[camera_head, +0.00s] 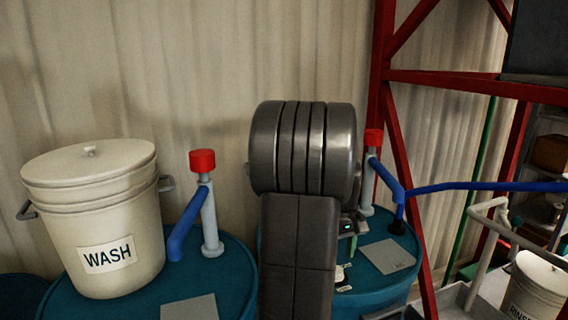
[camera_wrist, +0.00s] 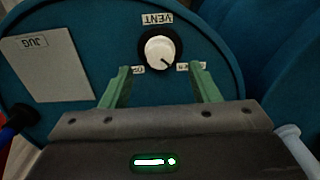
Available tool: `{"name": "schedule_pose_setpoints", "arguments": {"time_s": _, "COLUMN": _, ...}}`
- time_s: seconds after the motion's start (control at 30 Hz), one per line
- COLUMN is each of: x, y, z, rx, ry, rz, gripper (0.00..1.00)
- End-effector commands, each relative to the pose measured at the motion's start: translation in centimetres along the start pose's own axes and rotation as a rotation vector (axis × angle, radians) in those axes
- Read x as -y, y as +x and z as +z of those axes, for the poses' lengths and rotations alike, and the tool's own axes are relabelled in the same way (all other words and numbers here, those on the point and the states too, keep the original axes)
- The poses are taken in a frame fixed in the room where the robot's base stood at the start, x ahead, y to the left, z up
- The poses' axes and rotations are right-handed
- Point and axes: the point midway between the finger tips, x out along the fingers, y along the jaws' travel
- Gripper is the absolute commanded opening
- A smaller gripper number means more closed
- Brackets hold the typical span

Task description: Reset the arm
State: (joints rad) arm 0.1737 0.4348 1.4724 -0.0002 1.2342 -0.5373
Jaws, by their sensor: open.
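My gripper (camera_wrist: 163,78) has two green fingers, spread apart with nothing between them. They point at a teal drum top. A white round knob (camera_wrist: 158,50) on a black base, labelled VENT upside down, lies just beyond the fingertips, roughly centred between them. Whether the fingers touch it is hard to tell, but a gap shows. Small labels by the knob are partly covered by the fingers. In the head view my arm stands in front of the right drum (camera_head: 385,262) and hides much of it; only a little of my gripper shows beside it.
A white lidded WASH bucket (camera_head: 95,215) stands on the left drum (camera_head: 235,270). Red-capped pipes (camera_head: 209,215) rise from both drums. A blue hose (camera_head: 470,186) runs right, past a red frame (camera_head: 383,70). A RINSE bucket (camera_head: 538,288) is at lower right. A JUG plate (camera_wrist: 50,65) lies beside the knob.

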Motion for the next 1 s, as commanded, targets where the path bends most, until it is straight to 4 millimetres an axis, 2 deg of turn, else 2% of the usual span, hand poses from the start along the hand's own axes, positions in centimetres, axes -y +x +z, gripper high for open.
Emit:
{"name": "schedule_pose_setpoints", "arguments": {"time_s": 0.03, "x": 0.0, "y": 1.0, "z": 0.0, "rx": 0.004, "ry": 0.0, "rz": -0.002, "gripper": 0.55}}
{"name": "schedule_pose_setpoints", "arguments": {"time_s": 0.2, "x": 0.0, "y": 3.4, "z": 0.0, "rx": 0.003, "ry": 0.0, "rz": -0.002, "gripper": 0.55}}
{"name": "schedule_pose_setpoints", "arguments": {"time_s": 0.4, "x": 0.0, "y": 4.6, "z": 0.0, "rx": 0.001, "ry": 0.0, "rz": -0.001, "gripper": 0.55}}
{"name": "schedule_pose_setpoints", "arguments": {"time_s": 0.8, "x": 0.0, "y": 4.5, "z": 0.0, "rx": -0.001, "ry": 0.003, "rz": 0.0, "gripper": 0.55}}
{"name": "schedule_pose_setpoints", "arguments": {"time_s": 1.0, "x": 0.0, "y": 2.6, "z": -0.1, "rx": -0.003, "ry": 0.0, "rz": 0.002, "gripper": 0.55}}
